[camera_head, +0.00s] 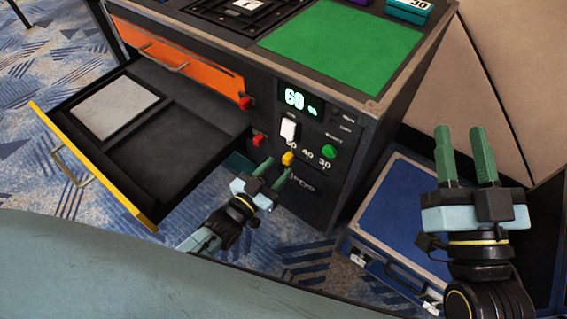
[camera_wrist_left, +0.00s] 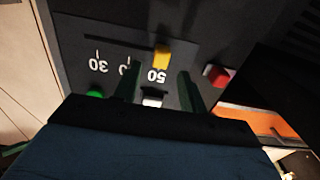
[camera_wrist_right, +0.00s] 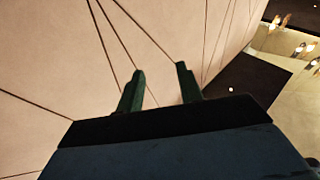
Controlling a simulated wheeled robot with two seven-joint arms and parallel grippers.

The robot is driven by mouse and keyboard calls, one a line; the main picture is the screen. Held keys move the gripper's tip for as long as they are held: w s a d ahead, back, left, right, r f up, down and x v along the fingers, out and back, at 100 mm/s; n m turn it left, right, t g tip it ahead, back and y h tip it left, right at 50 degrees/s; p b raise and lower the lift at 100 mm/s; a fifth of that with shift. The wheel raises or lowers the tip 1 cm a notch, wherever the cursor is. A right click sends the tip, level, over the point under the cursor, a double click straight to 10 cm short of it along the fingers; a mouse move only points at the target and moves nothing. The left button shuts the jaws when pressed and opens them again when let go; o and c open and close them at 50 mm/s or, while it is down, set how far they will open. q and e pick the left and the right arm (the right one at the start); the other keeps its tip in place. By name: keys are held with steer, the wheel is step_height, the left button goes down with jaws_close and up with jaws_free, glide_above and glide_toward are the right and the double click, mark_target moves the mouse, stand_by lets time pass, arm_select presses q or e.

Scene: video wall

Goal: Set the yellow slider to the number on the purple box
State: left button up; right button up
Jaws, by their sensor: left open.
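The yellow slider (camera_head: 288,158) sits on the cabinet's front panel, at the left end of the visible scale, by the 50. It also shows in the left wrist view (camera_wrist_left: 162,55), next to an upside-down 50. My left gripper (camera_head: 275,172) is open just in front of and below the slider; in its wrist view the slider appears between and beyond the fingertips, with no contact clear. A purple box (camera_head: 357,2) is cut off at the top edge; its number cannot be read. My right gripper (camera_head: 461,140) is open and empty, right of the cabinet.
A lit display (camera_head: 298,99) reads 60. A white switch (camera_head: 289,131), green knob (camera_head: 329,151) and red knob (camera_head: 258,140) are close to the slider. An open drawer (camera_head: 125,215) juts out at left. A teal box (camera_head: 408,8) marked 30 and a blue case (camera_head: 395,215) are at right.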

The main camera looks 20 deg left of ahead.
mark_target(285, 161)
arm_select(q)
steer(key=shift+b+x, duration=0.65)
steer(key=shift+x, duration=1.25)
arm_select(e)
steer(key=shift+s+r+t+y, duration=0.2)
steer(key=shift+s+r+t, duration=0.2)
steer(key=shift+r+t, duration=0.35)
steer(key=shift+s+r+t+y, duration=0.2)
steer(key=shift+s+r+t, duration=0.15)
steer(key=shift+r+t, duration=0.35)
arm_select(q)
steer(key=shift+c, duration=0.4)
jaws_close()
